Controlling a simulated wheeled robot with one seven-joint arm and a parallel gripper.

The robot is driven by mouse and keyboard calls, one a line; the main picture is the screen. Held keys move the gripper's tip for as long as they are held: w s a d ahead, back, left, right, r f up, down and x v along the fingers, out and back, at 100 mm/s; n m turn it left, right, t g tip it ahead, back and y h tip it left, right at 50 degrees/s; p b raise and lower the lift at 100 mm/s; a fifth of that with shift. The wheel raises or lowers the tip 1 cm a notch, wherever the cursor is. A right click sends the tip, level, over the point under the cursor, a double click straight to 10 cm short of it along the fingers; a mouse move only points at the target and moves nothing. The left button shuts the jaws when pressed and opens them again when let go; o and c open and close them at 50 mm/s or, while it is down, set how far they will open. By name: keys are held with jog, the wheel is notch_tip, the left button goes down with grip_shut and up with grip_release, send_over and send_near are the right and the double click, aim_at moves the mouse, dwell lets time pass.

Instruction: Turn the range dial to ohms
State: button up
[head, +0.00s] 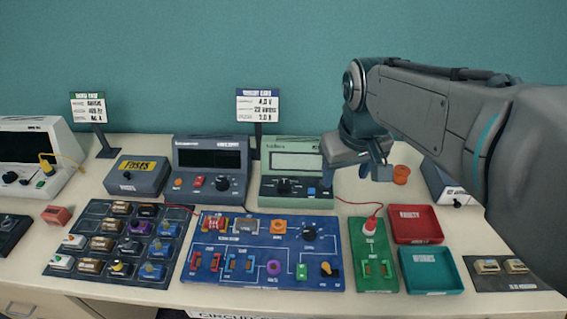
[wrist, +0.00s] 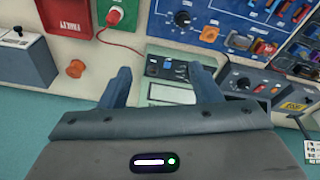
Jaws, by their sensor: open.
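A pale green meter (head: 296,160) with a light display stands at the back middle of the bench. A black dial (head: 283,186) is on its dark lower panel. My gripper (head: 355,174) is open and empty, at the meter's right side and pointing down. In the wrist view, the meter's control panel (wrist: 172,68) shows between my two open fingers (wrist: 160,72), apart from them as far as I can tell. The dial's markings are too small to read.
A grey meter (head: 210,162) stands left of the green one. A blue circuit board (head: 262,270) with another black dial (head: 309,233) lies in front. A red tray (head: 416,238), a teal tray (head: 431,286) and an orange spool (head: 401,174) are to the right.

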jog(key=w+a+f+n+g+b, duration=0.1)
jog(key=w+a+f+n+b, duration=0.15)
jog(key=w+a, duration=0.45)
jog(key=n+g+b, duration=0.1)
jog(key=n, duration=0.2)
send_over(284, 184)
notch_tip(284, 184, down, 5)
notch_tip(284, 184, down, 12)
jog(key=shift+f, duration=0.25)
jog(key=c, duration=1)
